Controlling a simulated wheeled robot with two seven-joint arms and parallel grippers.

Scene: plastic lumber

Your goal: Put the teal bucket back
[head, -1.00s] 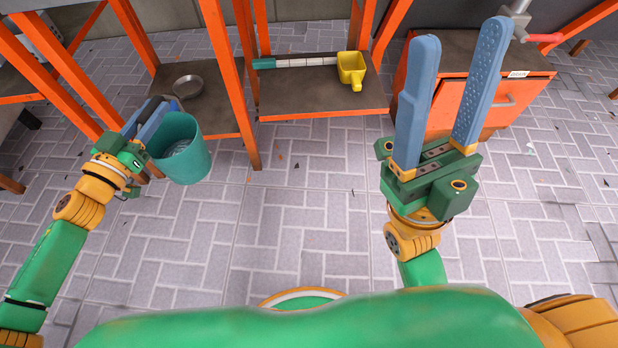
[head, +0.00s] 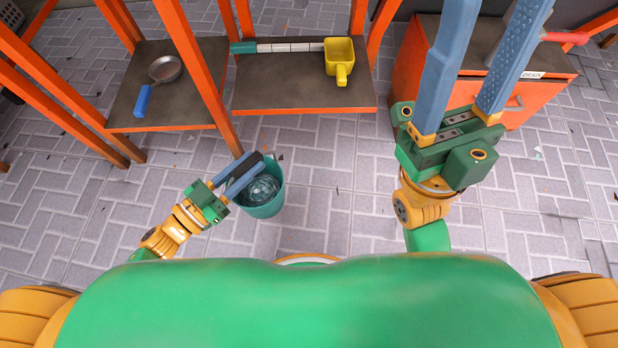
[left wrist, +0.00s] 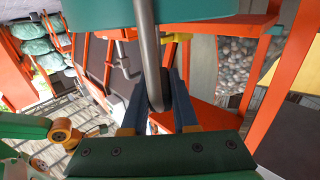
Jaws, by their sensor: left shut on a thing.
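The teal bucket (head: 268,211) is in front of the orange rack, off the shelves, with something pale and shiny inside. My left gripper (head: 249,172) is at the bucket's left upper rim, its blue fingers shut on the bucket's handle. In the left wrist view the bucket (left wrist: 195,12) fills the top, and its grey metal handle (left wrist: 148,45) runs down between the fingers (left wrist: 158,98). I cannot tell whether the bucket touches the floor. My right gripper (head: 494,20) is open and empty, its fingers wide apart and cut off at the top.
The left low shelf (head: 190,108) holds a pan (head: 165,70) with a blue handle. An orange post (head: 205,85) stands close beyond the bucket. An orange cabinet (head: 415,55) stands right.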

